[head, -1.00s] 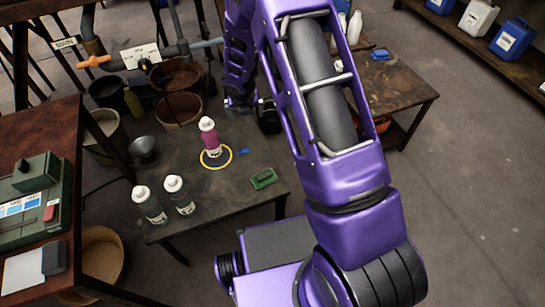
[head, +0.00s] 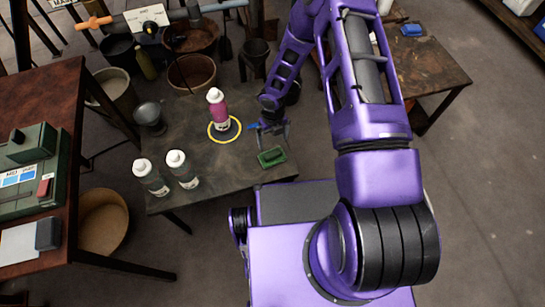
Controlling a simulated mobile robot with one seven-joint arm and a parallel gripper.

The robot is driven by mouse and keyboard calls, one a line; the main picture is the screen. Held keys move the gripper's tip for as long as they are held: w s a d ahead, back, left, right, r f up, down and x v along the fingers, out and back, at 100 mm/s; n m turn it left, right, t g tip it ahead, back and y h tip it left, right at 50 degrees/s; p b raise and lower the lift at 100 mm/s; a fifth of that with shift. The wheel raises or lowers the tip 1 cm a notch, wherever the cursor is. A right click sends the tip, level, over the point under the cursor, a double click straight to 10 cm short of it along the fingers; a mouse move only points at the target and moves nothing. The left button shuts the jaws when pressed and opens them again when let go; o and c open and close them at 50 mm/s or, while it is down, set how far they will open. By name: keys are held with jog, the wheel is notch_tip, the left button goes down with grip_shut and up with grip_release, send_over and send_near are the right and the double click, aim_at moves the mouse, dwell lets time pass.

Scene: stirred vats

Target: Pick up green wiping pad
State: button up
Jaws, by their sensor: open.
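The green wiping pad (head: 271,157) lies flat near the front right corner of the dark work table (head: 205,149). My gripper (head: 272,133) is just behind the pad, close above the table, with its fingers apart and nothing between them. In this view I cannot tell the exact height of the fingers or whether they touch the pad. The pad is mostly in plain view.
A pink bottle (head: 217,108) stands in a yellow ring left of my gripper, with a small blue item (head: 254,126) between them. Two white-capped bottles (head: 182,169) (head: 150,177) stand at the front left. A grey metal cup (head: 149,118) is behind them.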

aim_at(272, 153)
notch_tip(272, 153, down, 9)
jog(key=shift+w+a+f+b, duration=0.1)
jog(key=shift+f+b, duration=0.05)
jog(key=shift+b, duration=0.3)
jog(key=c, duration=1.1)
notch_tip(272, 153, up, 10)
jog(key=shift+r+p, duration=0.1)
jog(key=shift+p, duration=0.6)
